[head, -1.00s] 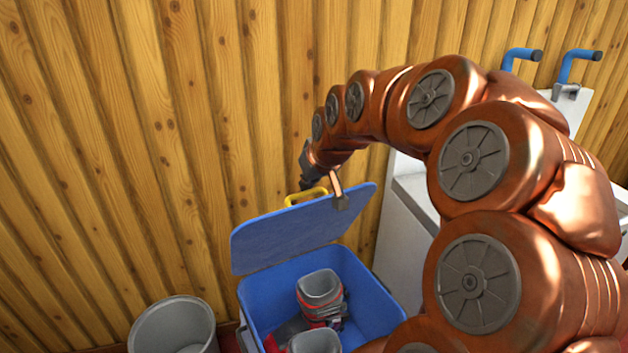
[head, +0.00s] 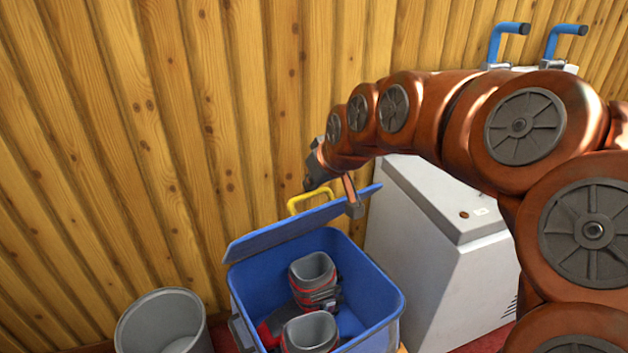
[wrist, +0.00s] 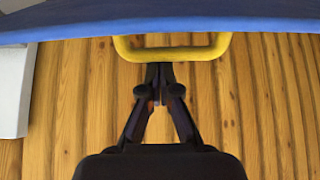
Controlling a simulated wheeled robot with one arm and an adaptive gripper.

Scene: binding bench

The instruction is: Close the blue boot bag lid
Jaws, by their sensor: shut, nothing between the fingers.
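A yellow handle (head: 293,207) sits at the lid's far side and also shows in the wrist view (wrist: 190,54), against the lid's edge (wrist: 80,24). My gripper (head: 310,184) is right by the handle, at the lid's upper side. In the wrist view its fingertips are together just below the handle bar, holding nothing. Whether they touch it is unclear.
Grey and red boots (head: 312,272) stand inside the bag. A grey bin (head: 165,320) is at the left. A wooden plank wall (head: 150,120) is behind.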

